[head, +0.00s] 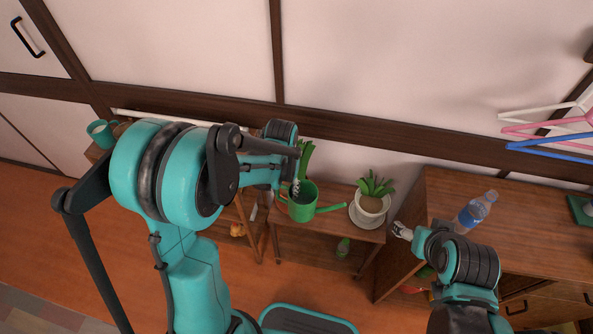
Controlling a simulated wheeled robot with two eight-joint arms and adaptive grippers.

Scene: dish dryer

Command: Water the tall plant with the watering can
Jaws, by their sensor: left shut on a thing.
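A green watering can (304,211) is over the small wooden shelf, its spout pointing right toward a short potted plant. My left gripper (296,187) reaches down from above to the can's top and is shut on it; the arm hides the handle. I cannot tell whether the can touches the shelf top. Tall green leaves (306,152) stand just behind the can, partly hidden by my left arm; their pot is hidden. My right gripper (401,231) is beside the cabinet, away from the can, and its jaws are too small to read.
The short plant (375,187) stands in a white pot on a saucer (364,222) on the wooden shelf (290,238). A water bottle (475,211) is on the wooden cabinet (440,190) at right. Coloured hangers (550,130) are at upper right. A teal mug (101,133) is at left.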

